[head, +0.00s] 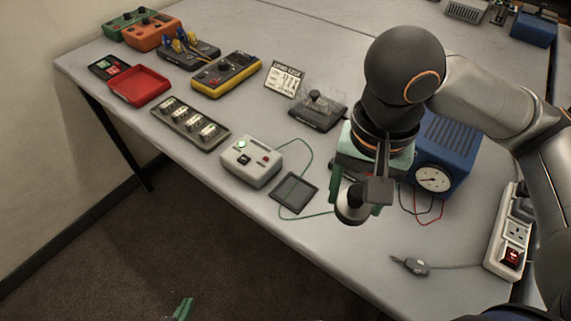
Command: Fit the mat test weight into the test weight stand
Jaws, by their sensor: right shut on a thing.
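My right gripper (359,195) has green fingers and is shut on a dark round weight (351,213), apparently the mat test weight. It holds the weight to the right of the square black mat (294,193); I cannot tell how high it is above the table. The wrist and fingers hide part of the weight. The test weight stand is not clear to me; a dark base with a black knob and clear sides (318,110) stands farther back. Of my left gripper, only a green fingertip piece (182,310) shows at the bottom edge, over the floor.
A grey tester box (250,161) is wired to the mat. A power strip (509,232) is at the right. A red tray (139,86) and a slotted strip (190,124) are at the left.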

